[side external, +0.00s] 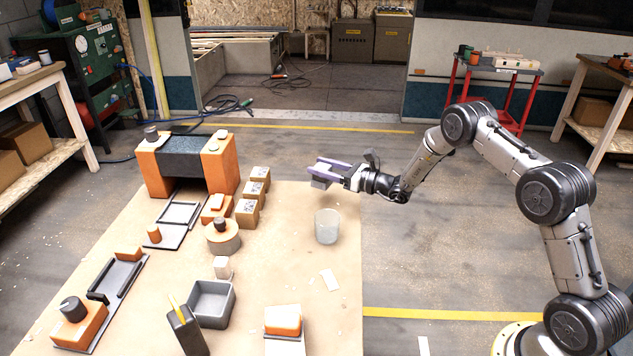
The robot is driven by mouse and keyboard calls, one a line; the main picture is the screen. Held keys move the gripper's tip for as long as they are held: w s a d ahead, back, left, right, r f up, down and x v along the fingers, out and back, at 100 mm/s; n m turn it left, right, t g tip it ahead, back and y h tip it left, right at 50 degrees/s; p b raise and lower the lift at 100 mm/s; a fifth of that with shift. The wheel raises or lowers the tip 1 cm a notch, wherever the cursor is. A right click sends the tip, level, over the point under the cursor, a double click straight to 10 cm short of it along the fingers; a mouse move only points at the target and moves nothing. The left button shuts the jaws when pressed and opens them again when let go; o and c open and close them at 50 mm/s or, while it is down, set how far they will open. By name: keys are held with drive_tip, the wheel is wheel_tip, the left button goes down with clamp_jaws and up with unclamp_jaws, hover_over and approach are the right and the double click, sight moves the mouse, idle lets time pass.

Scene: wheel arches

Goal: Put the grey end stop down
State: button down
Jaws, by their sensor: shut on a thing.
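My gripper (338,170), with purple-tinted fingers, reaches in from the right over the far right part of the table (290,262). It is shut on a small grey block, the grey end stop (320,183), which shows below and left of the fingers. The end stop is held up in the air, apart from the table top as far as I can tell. The fingers hide part of it.
A clear glass (327,226) stands below the gripper near the right edge. Several small cardboard boxes (247,213) stand left of it, beside an orange and dark arch (219,165). A grey open tray (211,303) is nearer the front. The table's middle is fairly clear.

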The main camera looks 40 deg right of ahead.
sight(316, 182)
drive_tip(key=w+f, duration=0.2)
drive_tip(key=f, duration=0.1)
drive_tip(key=shift+w+d+f, duration=0.1)
drive_tip(key=shift+w, duration=0.25)
drive_tip(key=shift+f, duration=1.45)
drive_tip(key=shift+f, duration=0.1)
drive_tip(key=shift+c, duration=1.3)
unclamp_jaws()
